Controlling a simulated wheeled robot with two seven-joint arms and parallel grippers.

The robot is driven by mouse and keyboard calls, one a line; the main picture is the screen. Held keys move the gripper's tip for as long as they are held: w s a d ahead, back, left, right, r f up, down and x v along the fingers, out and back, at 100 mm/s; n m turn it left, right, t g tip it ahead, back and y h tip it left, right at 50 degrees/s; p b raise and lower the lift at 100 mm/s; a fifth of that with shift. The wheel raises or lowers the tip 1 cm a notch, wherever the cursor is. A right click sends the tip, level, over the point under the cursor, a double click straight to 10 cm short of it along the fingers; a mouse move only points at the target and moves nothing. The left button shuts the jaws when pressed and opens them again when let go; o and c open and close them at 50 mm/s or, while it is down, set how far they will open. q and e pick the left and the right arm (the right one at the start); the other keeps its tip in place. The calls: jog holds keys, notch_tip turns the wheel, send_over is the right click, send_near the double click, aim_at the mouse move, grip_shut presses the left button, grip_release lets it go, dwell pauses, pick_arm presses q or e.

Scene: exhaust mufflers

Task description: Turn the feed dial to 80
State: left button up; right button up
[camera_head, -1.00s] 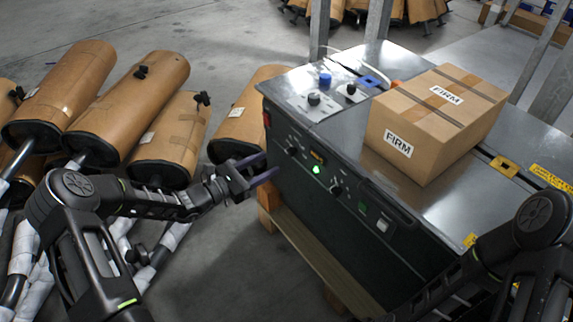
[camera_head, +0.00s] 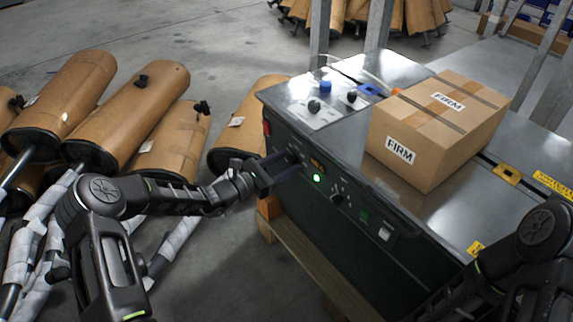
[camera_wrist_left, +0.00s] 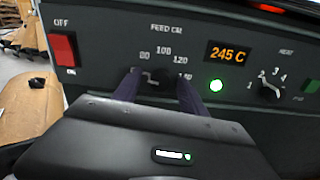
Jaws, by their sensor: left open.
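The feed dial (camera_wrist_left: 157,77) is a dark knob on the dark front panel, under the printing "FEED CM", with 80, 100, 120 and 140 readable around it. Its pointer direction is unclear. In the left wrist view my left gripper (camera_wrist_left: 160,88) is open, one finger on each side of the dial. I cannot tell whether the fingers touch it. In the head view the left gripper (camera_head: 278,167) is at the panel's left end and partly hides the dial. My right arm shows at the lower right; its gripper is out of view.
A red OFF switch (camera_wrist_left: 63,47) is left of the dial. An orange 245 C display (camera_wrist_left: 227,53), a green light (camera_wrist_left: 216,85) and the heat dial (camera_wrist_left: 269,88) are to its right. A FIRM carton (camera_head: 436,128) stands on the machine top. Brown mufflers (camera_head: 127,112) lie at the left.

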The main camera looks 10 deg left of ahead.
pick_arm(q)
grip_shut()
dwell(0.6)
